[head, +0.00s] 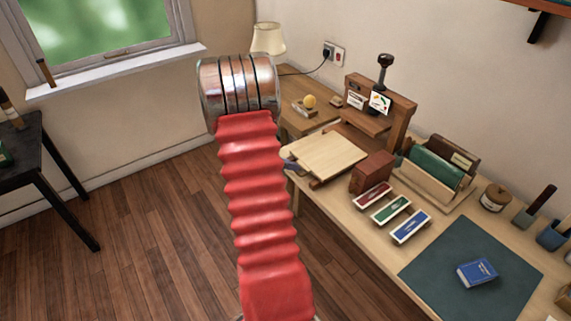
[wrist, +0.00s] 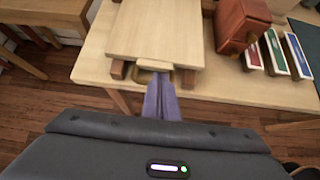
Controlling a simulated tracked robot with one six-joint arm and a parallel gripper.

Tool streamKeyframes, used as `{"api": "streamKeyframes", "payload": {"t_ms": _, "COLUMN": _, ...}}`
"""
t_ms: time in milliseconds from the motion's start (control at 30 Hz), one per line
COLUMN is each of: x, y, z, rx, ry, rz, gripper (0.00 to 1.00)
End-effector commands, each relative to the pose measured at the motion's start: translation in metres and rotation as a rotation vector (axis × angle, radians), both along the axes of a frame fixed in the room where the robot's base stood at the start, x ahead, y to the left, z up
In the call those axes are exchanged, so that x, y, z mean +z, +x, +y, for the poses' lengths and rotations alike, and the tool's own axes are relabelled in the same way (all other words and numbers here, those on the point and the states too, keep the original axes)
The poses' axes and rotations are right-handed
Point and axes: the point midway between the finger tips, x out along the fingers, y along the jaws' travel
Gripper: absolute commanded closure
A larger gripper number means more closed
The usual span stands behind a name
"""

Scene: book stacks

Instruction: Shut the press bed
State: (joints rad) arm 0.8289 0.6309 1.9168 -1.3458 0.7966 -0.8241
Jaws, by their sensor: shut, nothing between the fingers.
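The press bed is a pale wooden board (head: 325,153) that sticks out from the front of the dark wooden press (head: 397,112) on the desk. In the wrist view the bed (wrist: 155,32) fills the top middle, with a brass-coloured pull (wrist: 185,75) at its near edge. My gripper (wrist: 160,78) is shut and empty, its purple fingers pointing at the middle of that edge. The tips are at the pull; I cannot tell whether they touch it. In the head view my gripper (head: 290,163) shows only partly, at the bed's left edge, behind my red arm.
A reddish-brown block (head: 372,173) stands right of the bed, beside red, green and blue trays (head: 391,208). A lamp (head: 268,40) and a small table (head: 315,98) are behind. A dark mat (head: 470,265) holds a blue book (head: 477,272). Floor is clear left of the desk.

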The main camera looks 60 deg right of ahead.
Motion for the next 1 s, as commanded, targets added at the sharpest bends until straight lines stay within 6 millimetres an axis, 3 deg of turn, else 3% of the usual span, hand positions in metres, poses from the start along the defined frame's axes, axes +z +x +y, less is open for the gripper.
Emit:
{"api": "streamKeyframes", "payload": {"t_ms": 300, "x": -0.020, "y": -0.010, "z": -0.019, "rx": 0.000, "ry": 0.000, "rz": 0.000, "gripper": 1.00}}
{"api": "streamKeyframes", "payload": {"t_ms": 1000, "x": -0.020, "y": -0.007, "z": -0.027, "rx": 0.016, "ry": 0.000, "rz": -0.001, "gripper": 1.00}}
